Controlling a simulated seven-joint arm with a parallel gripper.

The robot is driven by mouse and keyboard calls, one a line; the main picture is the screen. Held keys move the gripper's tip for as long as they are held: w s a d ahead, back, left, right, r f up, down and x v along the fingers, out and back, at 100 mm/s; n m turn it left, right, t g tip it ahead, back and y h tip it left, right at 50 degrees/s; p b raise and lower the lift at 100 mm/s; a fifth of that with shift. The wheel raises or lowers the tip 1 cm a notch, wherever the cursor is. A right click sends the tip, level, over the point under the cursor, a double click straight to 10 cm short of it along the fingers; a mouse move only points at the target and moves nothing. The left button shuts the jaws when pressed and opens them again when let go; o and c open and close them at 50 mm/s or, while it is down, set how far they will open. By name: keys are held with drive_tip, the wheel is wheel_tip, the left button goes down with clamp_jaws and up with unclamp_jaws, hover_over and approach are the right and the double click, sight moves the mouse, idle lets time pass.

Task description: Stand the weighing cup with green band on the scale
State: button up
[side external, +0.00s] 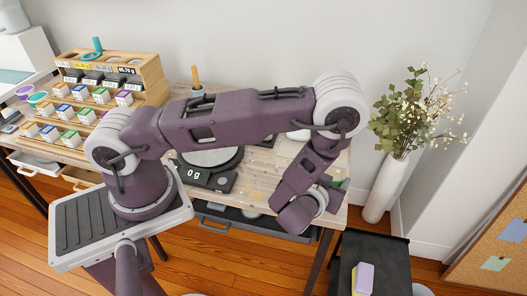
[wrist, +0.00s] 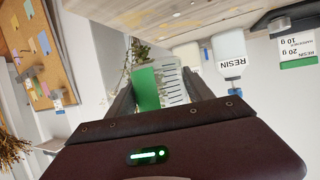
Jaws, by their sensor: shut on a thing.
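The weighing cup with green band (wrist: 147,90) is between the fingers of my gripper (wrist: 160,80) in the wrist view. My gripper is shut on it. Its green band and a pale side with dark graduation marks show. In the side view my gripper's fingers are mostly hidden behind my wrist, at the right end of the table. The scale (side external: 222,180) stands on the table left of there, partly behind my arm. Its display reads 0 g and the visible part of its round dark plate is bare. The cup is held away from the scale.
A resin bottle (wrist: 228,62) and a resin and hardener amount card (wrist: 298,45) show in the wrist view. A wooden rack (side external: 145,75) and several small coloured boxes stand at the table's left. A vase (side external: 385,190) stands beyond the right end.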

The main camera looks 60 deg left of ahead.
drive_tip(key=s+a+r+n+g+y, duration=0.1)
drive_tip(key=s+a+n+g+y, duration=0.15)
drive_tip(key=a, duration=0.85)
drive_tip(key=s+a+r+n+g+y, duration=0.1)
drive_tip(key=s+a+n+g+y, duration=0.2)
drive_tip(key=a, duration=0.8)
drive_tip(key=s+a+r+n+g+y, duration=0.1)
drive_tip(key=s+a+r+n+g, duration=0.1)
drive_tip(key=s+a+n+g, duration=0.4)
drive_tip(key=s+a+r+n+g+y, duration=0.1)
drive_tip(key=s+a+r+n+g, duration=0.15)
drive_tip(key=s+a, duration=0.6)
drive_tip(key=shift+m+t, duration=0.3)
drive_tip(key=shift+t, duration=0.2)
drive_tip(key=f, duration=0.6)
drive_tip(key=s+f, duration=0.1)
drive_tip(key=f, duration=0.3)
drive_tip(key=shift+d, duration=0.3)
drive_tip(key=shift+f, duration=0.1)
drive_tip(key=o, duration=1.5)
drive_tip(key=shift+o, duration=0.2)
